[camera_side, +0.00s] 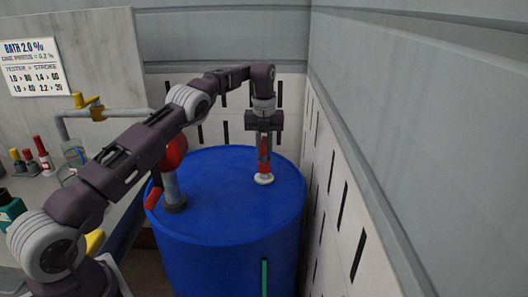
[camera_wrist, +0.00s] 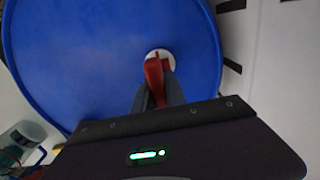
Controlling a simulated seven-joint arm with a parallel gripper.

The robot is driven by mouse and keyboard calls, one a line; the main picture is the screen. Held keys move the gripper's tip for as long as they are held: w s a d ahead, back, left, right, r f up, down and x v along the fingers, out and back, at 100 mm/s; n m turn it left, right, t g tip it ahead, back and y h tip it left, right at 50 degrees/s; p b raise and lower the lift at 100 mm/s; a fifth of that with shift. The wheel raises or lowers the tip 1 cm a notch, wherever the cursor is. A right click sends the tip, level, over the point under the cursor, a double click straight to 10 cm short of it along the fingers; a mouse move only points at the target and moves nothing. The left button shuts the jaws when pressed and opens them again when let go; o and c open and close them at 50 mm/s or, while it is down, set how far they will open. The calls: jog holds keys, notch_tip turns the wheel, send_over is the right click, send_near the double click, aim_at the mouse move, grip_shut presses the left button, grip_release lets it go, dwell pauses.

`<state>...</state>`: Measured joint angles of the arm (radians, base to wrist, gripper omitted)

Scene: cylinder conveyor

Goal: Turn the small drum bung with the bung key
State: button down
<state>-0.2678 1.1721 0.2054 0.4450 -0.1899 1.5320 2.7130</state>
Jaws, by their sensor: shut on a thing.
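My gripper (camera_side: 264,139) is above the blue drum (camera_side: 225,228), pointing down, and shut on the red bung key (camera_side: 264,162). The key stands roughly upright, with its lower end at the small white bung (camera_side: 264,180) on the right part of the drum top. In the wrist view the red key (camera_wrist: 154,78) shows between my gripper's fingers (camera_wrist: 158,92), with its end over the pale bung (camera_wrist: 168,55). I cannot tell how far the key sits in the bung. The fingers partly hide the key.
A grey pump post with a red top (camera_side: 174,152) stands on the drum's left part. A slotted white wall (camera_side: 335,190) runs close on the right. A bench with small bottles (camera_side: 42,152) and a pipe with a yellow tap (camera_side: 97,112) is at left.

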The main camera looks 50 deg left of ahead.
jog(key=shift+f, duration=1.2)
dwell(1.0)
